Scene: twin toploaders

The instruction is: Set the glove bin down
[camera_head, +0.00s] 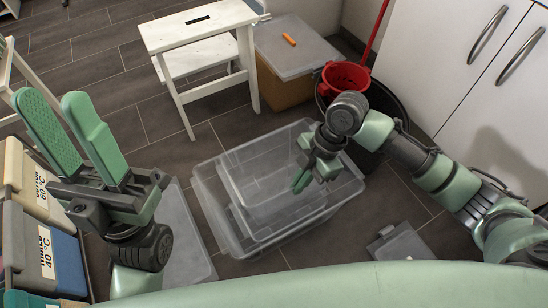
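Two clear plastic bins are on the dark tiled floor, a smaller one (262,190) inside or over a larger one (206,190). Both look empty. No label shows which is the glove bin. My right gripper (303,181) points down at the right side of the smaller bin, overlapping its rim in the picture. I cannot tell whether its fingers are shut on the wall. I also cannot tell whether the smaller bin rests in the larger one or hangs above its bottom. My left gripper (62,110) is open and empty at the left, away from the bins, fingers pointing up.
A white step stool (200,28) and a lidded box with an orange item (289,39) stand behind. A red bucket (345,76) is behind my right arm. Labelled laundry bins (40,255) are at left. A grey lid (187,240) and a small grey piece (400,245) lie on the floor.

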